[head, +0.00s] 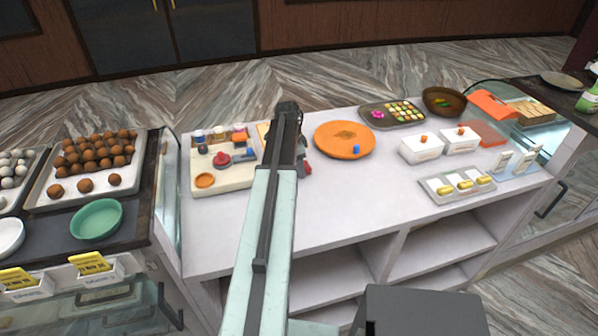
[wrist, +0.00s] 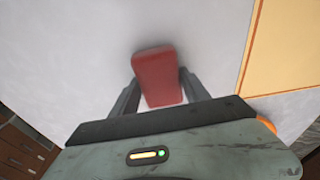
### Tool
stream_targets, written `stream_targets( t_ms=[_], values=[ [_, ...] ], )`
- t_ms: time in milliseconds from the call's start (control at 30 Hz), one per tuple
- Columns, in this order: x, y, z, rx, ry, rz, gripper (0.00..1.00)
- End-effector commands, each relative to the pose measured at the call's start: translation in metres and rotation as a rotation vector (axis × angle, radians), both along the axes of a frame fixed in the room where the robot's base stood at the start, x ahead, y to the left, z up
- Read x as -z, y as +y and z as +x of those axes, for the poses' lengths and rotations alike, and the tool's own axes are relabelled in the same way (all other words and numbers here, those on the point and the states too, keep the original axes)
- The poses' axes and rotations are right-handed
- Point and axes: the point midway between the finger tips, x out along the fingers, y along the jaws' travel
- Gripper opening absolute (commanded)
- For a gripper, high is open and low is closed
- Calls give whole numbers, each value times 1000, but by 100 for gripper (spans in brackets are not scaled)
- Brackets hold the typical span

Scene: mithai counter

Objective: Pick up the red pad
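The red pad (wrist: 158,78) is a small rounded block between the two fingers of my gripper (wrist: 160,82) in the wrist view. Both fingertips lie against its sides, and my gripper appears shut on it. In the head view the red pad (head: 307,169) shows as a small red patch just below my gripper (head: 303,158), right of my arm, which hides part of that area. Whether the pad touches the white counter (head: 350,195) or is just above it cannot be told.
A cream tray (head: 236,182) with small jars and a red item stands left of my arm. An orange round board (head: 345,132) with a blue item is to the right. White boxes (head: 421,148) and a sweets tray (head: 440,196) stand farther right. The counter's front middle is clear.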

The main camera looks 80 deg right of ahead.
Motion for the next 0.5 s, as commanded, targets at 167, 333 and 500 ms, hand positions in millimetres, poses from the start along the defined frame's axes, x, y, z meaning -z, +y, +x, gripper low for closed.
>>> stream_targets(
  t_ms=[167, 333, 500],
  values=[
    [0, 0, 0, 1, 0, 0, 14],
    [-4, 0, -1, 1, 0, 0, 14],
    [-21, 0, -1, 1, 0, 0, 14]
  ],
)
